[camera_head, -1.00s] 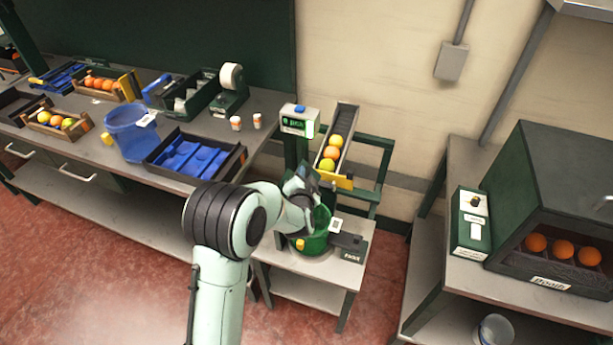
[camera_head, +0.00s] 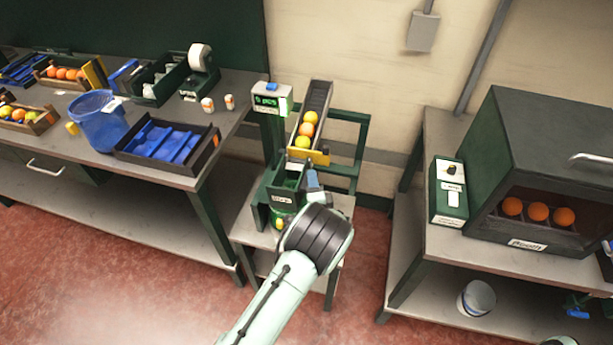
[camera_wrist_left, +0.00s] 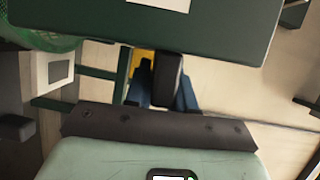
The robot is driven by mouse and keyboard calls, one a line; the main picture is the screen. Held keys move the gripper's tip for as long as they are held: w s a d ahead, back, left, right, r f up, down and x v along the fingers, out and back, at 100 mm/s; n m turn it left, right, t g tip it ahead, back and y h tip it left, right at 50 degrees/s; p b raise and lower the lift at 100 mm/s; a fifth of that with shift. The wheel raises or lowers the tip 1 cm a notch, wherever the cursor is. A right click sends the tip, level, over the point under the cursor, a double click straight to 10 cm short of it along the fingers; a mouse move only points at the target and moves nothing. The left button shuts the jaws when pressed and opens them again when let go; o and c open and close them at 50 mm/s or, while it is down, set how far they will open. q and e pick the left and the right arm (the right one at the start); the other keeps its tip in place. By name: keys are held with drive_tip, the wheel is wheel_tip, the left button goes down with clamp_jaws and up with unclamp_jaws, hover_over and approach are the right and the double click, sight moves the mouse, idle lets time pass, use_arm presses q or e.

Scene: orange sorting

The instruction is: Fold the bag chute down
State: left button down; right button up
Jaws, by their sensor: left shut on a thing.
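The green bag chute (camera_head: 284,196) with a white label sits below the lower end of the orange ramp in the head view. A large dark green panel (camera_wrist_left: 190,25) with a white label, which looks like the chute, fills the top of the left wrist view. My left gripper (camera_head: 313,181) is at the chute's right side, its blue fingers (camera_wrist_left: 163,92) shut around a dark tab (camera_wrist_left: 168,78) under that panel. Green mesh, likely the bag (camera_wrist_left: 40,38), is at the upper left of the wrist view. My right gripper (camera_head: 578,306) shows partly at the lower right; its jaws are unclear.
The ramp (camera_head: 318,98) holds several fruits behind a yellow gate (camera_head: 311,157). A display box (camera_head: 271,98) stands left of it. The left bench carries a blue bucket (camera_head: 100,122) and a blue-lined tray (camera_head: 165,141). The booth (camera_head: 545,150) stands at right.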

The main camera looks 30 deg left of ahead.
use_arm(q)
drive_tip(key=shift+d+f+m, duration=0.3)
drive_tip(key=shift+f+m, duration=0.2)
drive_tip(key=shift+f, duration=0.2)
use_arm(e)
drive_tip(key=shift+s+f, duration=0.25)
drive_tip(key=shift+f, duration=0.1)
use_arm(q)
drive_tip(key=shift+f, duration=0.1)
drive_tip(key=c, duration=1)
unclamp_jaws()
drive_tip(key=shift+c, duration=0.2)
drive_tip(key=b+v, duration=0.2)
drive_tip(key=v, duration=1.1)
drive_tip(key=shift+s+f, duration=0.15)
drive_tip(key=shift+f, duration=0.1)
use_arm(e)
drive_tip(key=shift+s+f, duration=0.25)
drive_tip(key=shift+f, duration=0.25)
drive_tip(key=shift+s+f, duration=0.2)
drive_tip(key=shift+f, duration=0.25)
use_arm(q)
drive_tip(key=shift+d, duration=0.1)
